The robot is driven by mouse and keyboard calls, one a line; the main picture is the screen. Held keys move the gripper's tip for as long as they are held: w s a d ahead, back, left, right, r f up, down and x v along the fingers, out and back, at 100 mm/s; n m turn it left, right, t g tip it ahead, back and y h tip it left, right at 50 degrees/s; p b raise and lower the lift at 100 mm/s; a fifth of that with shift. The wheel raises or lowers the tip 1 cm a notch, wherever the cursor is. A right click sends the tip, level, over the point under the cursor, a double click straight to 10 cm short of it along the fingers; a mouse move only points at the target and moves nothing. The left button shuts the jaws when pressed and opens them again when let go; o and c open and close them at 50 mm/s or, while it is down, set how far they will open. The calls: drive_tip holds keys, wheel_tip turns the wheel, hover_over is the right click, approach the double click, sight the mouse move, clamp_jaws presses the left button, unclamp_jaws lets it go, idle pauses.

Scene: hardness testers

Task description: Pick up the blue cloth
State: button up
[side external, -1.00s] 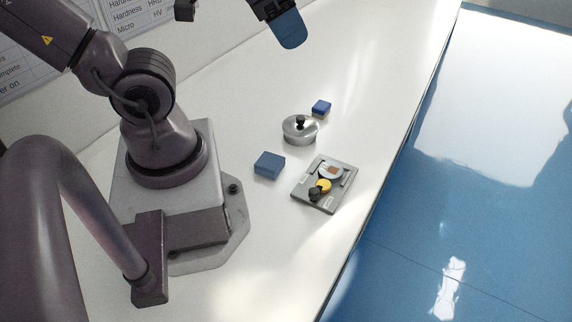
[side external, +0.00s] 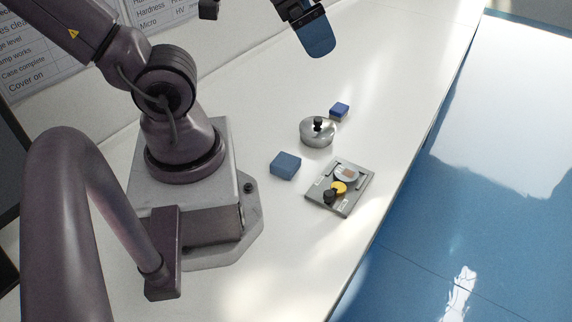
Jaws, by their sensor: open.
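Two blue things lie on the white bench. The larger, a dull blue, squarish folded-looking piece (side external: 285,165), lies just right of my arm's base and may be the blue cloth. A smaller, darker blue block (side external: 339,110) lies farther back, behind a metal pot; I cannot tell for sure which is the cloth. My gripper (side external: 318,42) shows at the top edge, black with a blue end, high above the bench and apart from both. It is open and holds nothing that I can see. Its upper part is cut off by the frame.
A round metal lidded pot (side external: 318,136) with a black knob stands between the blue things. A grey plate (side external: 352,207) carrying a yellow disc, a pale disc and a black knob lies right of the larger one. The bench's right edge drops to a blue floor (side external: 480,230).

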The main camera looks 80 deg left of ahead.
drive_tip(key=shift+f, duration=0.1)
drive_tip(key=m+g+y, duration=0.3)
drive_tip(key=m+g, duration=0.5)
drive_tip(key=g, duration=0.1)
approach(292, 164)
drive_tip(key=x, duration=0.4)
drive_tip(key=shift+w+a+f, duration=0.2)
drive_tip(key=shift+w+f, duration=0.15)
drive_tip(key=x, duration=0.4)
drive_tip(key=shift+s+d, duration=0.1)
drive_tip(key=shift+s, duration=0.3)
drive_tip(key=shift+s+f, duration=0.15)
drive_tip(key=shift+f, duration=0.35)
drive_tip(key=c, duration=1)
